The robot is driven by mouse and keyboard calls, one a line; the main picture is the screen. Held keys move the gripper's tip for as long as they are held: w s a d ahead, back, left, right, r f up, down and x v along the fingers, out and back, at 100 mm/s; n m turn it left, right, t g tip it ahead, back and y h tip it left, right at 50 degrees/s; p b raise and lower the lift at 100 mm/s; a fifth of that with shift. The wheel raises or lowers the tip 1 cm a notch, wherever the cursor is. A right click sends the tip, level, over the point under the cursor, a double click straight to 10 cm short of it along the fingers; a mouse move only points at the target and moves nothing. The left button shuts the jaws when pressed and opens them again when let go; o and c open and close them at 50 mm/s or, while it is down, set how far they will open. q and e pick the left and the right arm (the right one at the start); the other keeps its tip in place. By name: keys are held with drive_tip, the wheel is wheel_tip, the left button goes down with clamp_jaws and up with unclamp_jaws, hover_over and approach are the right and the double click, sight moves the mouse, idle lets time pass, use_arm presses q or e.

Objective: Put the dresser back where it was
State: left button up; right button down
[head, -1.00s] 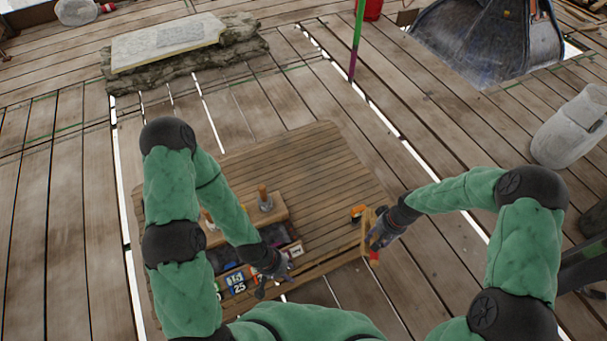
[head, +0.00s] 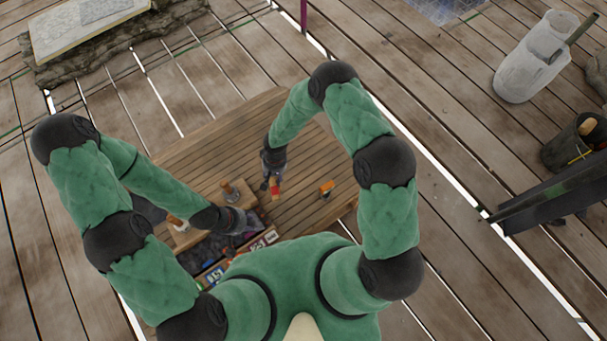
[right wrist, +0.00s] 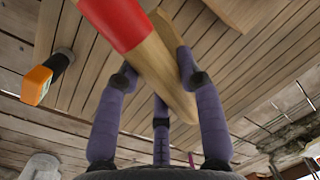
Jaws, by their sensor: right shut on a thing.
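The dresser, a pale wooden tool with a red band (right wrist: 115,22), is in my right gripper (right wrist: 160,85). The fingers close around its wooden part in the right wrist view. In the head view my right gripper (head: 270,182) is over the far middle of the wooden table (head: 215,140), and the red part shows below the fingers. I cannot tell whether the dresser touches the table. My left gripper (head: 248,220) is low at the table's near side, beside the box of coloured cards (head: 235,262); its fingers are too small and dark to read.
An orange and black tool (head: 326,189) lies on the table, right of my right gripper. A wooden block with pegs (head: 188,238) stands at the table's left. A grey bin (head: 525,70) and a dark bucket (head: 565,152) stand on the planks at right. The table's middle is fairly clear.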

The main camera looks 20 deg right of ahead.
drive_tip(key=d+f+b, duration=0.1)
drive_tip(key=d+f, duration=0.2)
drive_tip(key=d, duration=0.1)
drive_tip(key=w+d+f+b, duration=0.1)
drive_tip(key=d+f, duration=0.2)
drive_tip(key=d, duration=0.1)
drive_tip(key=w+d+f+b, duration=0.1)
drive_tip(key=d+f, duration=0.2)
drive_tip(key=d, duration=0.1)
drive_tip(key=shift+d+b, duration=0.25)
drive_tip(key=shift+b, duration=0.05)
drive_tip(key=f, duration=0.1)
drive_tip(key=f+b, duration=0.1)
drive_tip(key=f, duration=0.1)
drive_tip(key=shift+d+f+b, duration=0.25)
drive_tip(key=shift+f+b, duration=0.15)
drive_tip(key=shift+r, duration=0.1)
drive_tip(key=c, duration=0.8)
unclamp_jaws()
